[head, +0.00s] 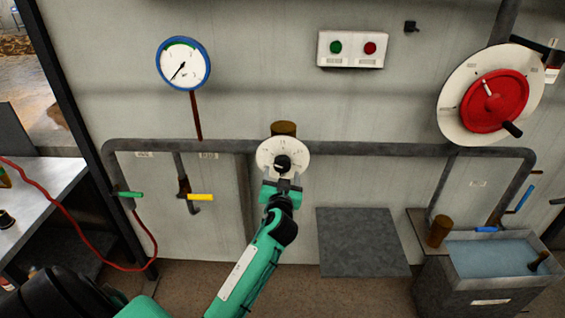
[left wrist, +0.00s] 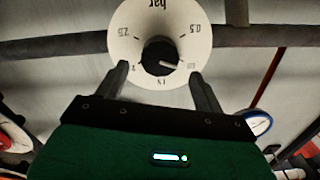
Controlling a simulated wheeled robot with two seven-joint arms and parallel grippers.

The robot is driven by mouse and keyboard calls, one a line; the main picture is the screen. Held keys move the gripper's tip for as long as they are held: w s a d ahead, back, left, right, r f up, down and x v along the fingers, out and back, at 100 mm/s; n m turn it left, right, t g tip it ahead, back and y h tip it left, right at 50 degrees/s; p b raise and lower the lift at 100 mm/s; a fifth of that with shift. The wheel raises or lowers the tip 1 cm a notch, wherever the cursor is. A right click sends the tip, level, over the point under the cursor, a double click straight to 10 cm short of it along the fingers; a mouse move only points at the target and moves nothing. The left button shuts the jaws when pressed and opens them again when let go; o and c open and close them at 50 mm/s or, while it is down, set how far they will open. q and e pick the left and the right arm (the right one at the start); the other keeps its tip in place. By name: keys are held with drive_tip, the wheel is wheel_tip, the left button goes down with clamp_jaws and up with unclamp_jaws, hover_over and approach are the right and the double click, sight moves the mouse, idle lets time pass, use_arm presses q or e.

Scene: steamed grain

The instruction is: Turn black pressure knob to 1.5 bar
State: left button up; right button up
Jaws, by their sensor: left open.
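The black pressure knob (head: 282,162) sits at the centre of a round white dial (head: 268,148) on the grey pipe. In the left wrist view the knob (left wrist: 158,54) and the dial (left wrist: 124,20) appear upside down, with 0.5 at right, 1.5 at bottom and 2.5 at left. The knob's pale pointer line aims to the lower right, near the mark after 0.5. My left gripper (head: 283,187) is open just below the knob. Its fingers (left wrist: 162,78) stand on either side of the knob's lower part, apparently apart from it. My right gripper is out of view.
A blue-rimmed pressure gauge (head: 183,63) has its needle to the lower left. A red handwheel (head: 495,100) is at the right. Green (head: 130,194) and yellow (head: 200,197) valve handles hang at left. A water tank (head: 495,290) stands lower right.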

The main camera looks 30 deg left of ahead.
sight(282, 167)
use_arm(q)
drive_tip(key=p+x, duration=0.1)
drive_tip(key=x, duration=0.4)
drive_tip(key=shift+w, duration=0.1)
drive_tip(key=shift+c, duration=0.4)
drive_tip(key=c, duration=0.9)
